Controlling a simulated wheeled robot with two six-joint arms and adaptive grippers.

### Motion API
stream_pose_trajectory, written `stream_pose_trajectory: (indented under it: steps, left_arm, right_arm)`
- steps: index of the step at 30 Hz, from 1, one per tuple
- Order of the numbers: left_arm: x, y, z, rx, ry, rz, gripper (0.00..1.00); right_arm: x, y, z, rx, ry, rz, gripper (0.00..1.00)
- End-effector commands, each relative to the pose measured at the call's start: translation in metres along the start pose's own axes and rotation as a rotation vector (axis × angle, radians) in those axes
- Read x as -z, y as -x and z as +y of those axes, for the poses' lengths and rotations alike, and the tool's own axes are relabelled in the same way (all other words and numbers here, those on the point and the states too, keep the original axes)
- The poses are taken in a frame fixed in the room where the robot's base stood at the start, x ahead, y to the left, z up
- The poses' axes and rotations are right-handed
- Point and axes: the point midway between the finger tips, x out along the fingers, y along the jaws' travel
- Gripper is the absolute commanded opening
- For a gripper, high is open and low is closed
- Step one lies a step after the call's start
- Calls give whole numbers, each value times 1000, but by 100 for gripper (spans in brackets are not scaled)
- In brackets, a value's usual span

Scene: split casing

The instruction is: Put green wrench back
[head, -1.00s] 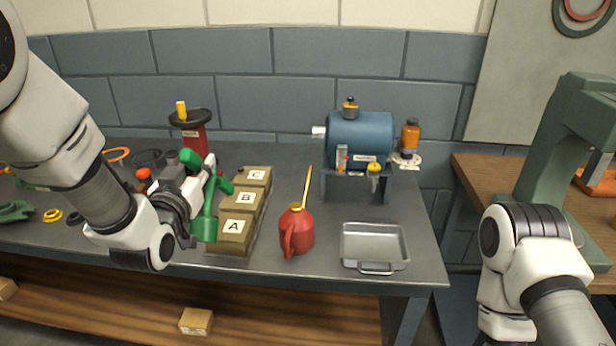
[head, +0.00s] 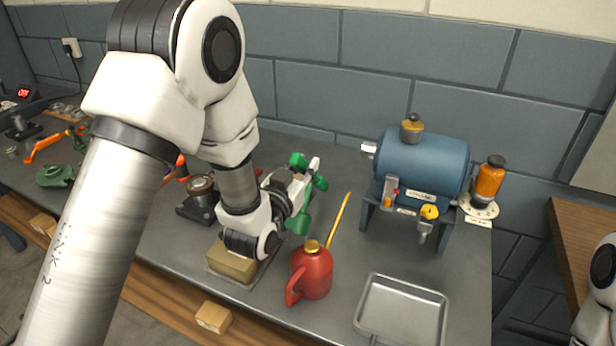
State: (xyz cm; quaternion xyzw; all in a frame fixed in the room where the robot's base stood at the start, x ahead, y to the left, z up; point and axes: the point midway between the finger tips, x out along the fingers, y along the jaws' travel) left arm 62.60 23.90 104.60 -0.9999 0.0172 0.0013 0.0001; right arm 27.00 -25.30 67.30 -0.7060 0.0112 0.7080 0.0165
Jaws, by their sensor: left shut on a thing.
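My left gripper (head: 299,186) is in the middle of the head view, shut on the green wrench (head: 302,222). The wrench has several green arms sticking out around the jaws, and its middle is hidden by the gripper. It is held above the workbench, behind the red oil can and left of the blue motor. Whether it touches anything below is hard to tell. My right gripper is out of view.
The red oil can (head: 313,272) stands close in front of the wrench. The blue motor (head: 423,165) on its stand is to the right, and an empty metal tray (head: 402,309) lies front right. A tan block (head: 232,264) sits under my left arm, which hides much of the bench.

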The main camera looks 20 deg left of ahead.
Motion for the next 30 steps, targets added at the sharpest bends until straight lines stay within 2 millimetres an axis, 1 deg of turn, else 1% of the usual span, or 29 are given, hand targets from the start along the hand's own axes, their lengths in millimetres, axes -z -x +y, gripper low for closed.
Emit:
stream_pose_trajectory:
  steps: [1,4,11,14,15,17,25,28,30]
  left_arm:
    - [-9,0,0,0,0,-1,0]
    - [-21,0,0,0,0,0,0]
    - [-22,0,0,0,0,4,0]
    - [-26,0,0,0,0,4,0]
    - [-27,0,0,0,0,0,24]
    - [-26,0,0,0,0,0,45]
    - [-26,0,0,0,0,0,45]
    - [-21,0,0,0,0,0,45]
    - [-23,-1,0,0,0,0,45]
  right_arm:
    - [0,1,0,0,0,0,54]
    - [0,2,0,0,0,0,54]
    - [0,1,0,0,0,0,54]
    - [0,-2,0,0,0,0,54]
    - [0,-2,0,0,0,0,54]
    - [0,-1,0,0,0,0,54]
    - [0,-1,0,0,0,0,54]
    - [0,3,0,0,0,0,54]
    - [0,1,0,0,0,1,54]
